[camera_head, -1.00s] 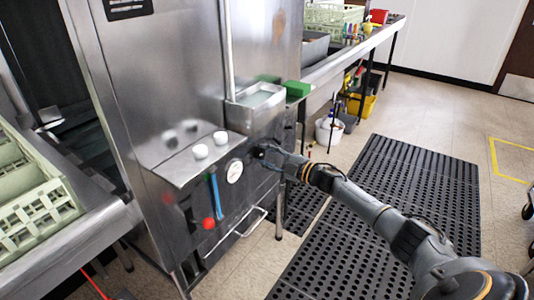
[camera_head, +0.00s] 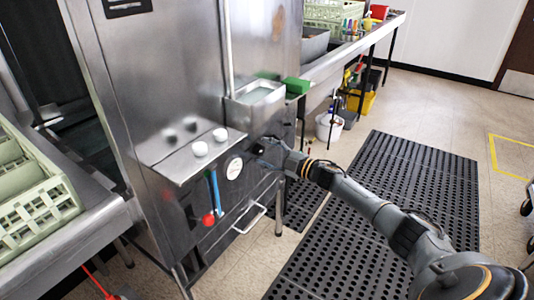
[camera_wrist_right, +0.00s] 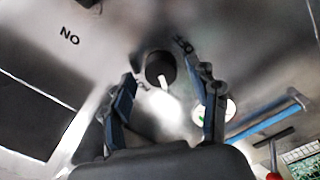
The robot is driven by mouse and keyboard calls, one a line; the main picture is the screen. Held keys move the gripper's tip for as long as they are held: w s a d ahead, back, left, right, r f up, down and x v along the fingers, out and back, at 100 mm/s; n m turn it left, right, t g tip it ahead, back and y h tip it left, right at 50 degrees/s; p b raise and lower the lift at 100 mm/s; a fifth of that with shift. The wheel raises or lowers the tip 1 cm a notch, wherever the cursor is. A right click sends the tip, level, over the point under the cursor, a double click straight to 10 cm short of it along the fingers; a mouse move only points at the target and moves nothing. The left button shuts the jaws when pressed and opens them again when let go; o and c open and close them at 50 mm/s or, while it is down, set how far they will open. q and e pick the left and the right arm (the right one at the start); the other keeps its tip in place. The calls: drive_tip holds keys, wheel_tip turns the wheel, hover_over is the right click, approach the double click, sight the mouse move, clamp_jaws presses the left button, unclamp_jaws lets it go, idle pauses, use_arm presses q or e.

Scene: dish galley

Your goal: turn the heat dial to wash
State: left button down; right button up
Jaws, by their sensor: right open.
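The heat dial appears to be the round black knob (camera_wrist_right: 159,66) with a white pointer mark on the steel machine's front panel in the right wrist view. The pointer aims toward the picture's bottom, slightly right. My right gripper (camera_wrist_right: 156,62) is open, with one blue-padded finger on each side of the knob; I cannot tell whether either touches it. In the head view the right gripper (camera_head: 266,152) is at the panel, right of the white round gauge (camera_head: 234,168). No wash marking is readable. My left gripper is not in view.
A blue bar handle (camera_head: 215,190) and a red ball knob (camera_head: 208,219) are left of the gauge. Two white knobs (camera_head: 200,149) sit on the ledge above. A green block (camera_head: 297,86) is on the upper right. Black mats (camera_head: 345,245) cover the floor.

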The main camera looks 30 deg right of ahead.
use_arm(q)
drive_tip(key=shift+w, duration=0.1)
use_arm(e)
drive_tip(key=v, duration=1.2)
